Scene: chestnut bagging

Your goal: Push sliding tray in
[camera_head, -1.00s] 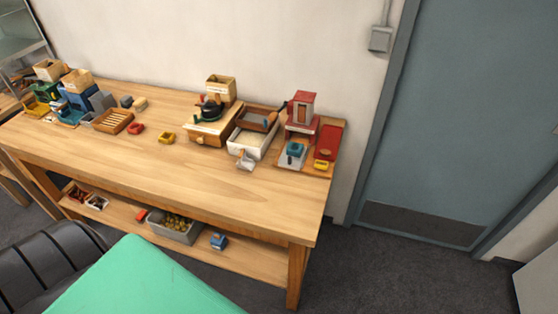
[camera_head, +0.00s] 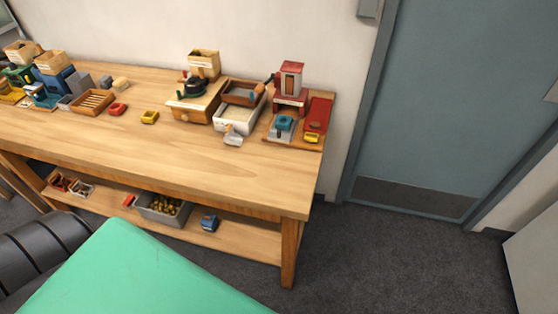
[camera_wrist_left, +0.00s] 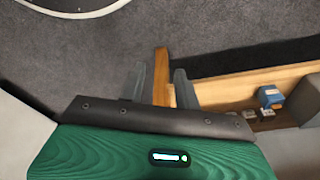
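In the head view, a white open tray (camera_head: 232,125) stands on the wooden workbench (camera_head: 160,160), with a brown tray (camera_head: 242,95) at its back part. I cannot tell which of these is the sliding tray. To their left is a wooden box with a small front knob (camera_head: 191,110) and a black item on top. In the left wrist view my left gripper (camera_wrist_left: 159,76) points over the dark floor, its grey fingers apart with nothing between them. It is away from the trays. My right gripper is not in view.
A red machine (camera_head: 291,85) stands at the bench's right end. A red car (camera_head: 117,109) and a yellow car (camera_head: 150,117) lie mid-bench. The bench's front is clear. The lower shelf holds a grey bin (camera_head: 158,214) of round brown things. A blue-grey door (camera_head: 455,110) is at right.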

